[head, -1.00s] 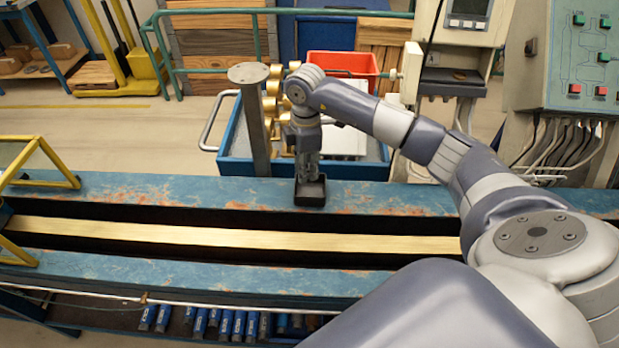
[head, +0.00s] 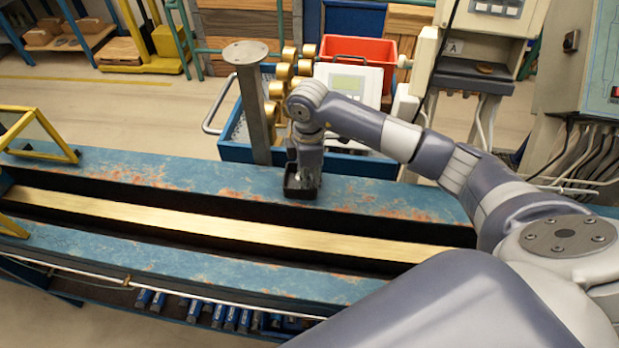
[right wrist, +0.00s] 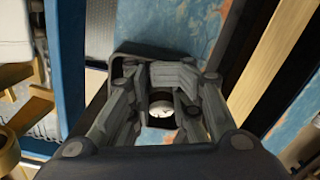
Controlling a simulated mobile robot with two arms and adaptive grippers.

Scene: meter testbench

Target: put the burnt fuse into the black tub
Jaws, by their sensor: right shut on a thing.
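The small black tub (head: 301,193) stands on the blue, rust-worn rail of the bench in the head view. Its dark rim also shows behind the fingers in the right wrist view (right wrist: 128,54). My right gripper (head: 302,175) points down at the tub, with its fingertips at or just inside the opening; their exact depth is unclear. In the right wrist view its fingers are closed on the burnt fuse (right wrist: 161,114), of which a pale round end with a dark ring shows. The rest of the fuse is hidden. My left gripper is out of view.
Behind the tub stand a grey post (head: 250,100), a blue cart (head: 232,150) with brass meters (head: 285,75), and a red bin (head: 360,62). A brass strip (head: 200,222) runs along the bench channel in front. The rail left of the tub is clear.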

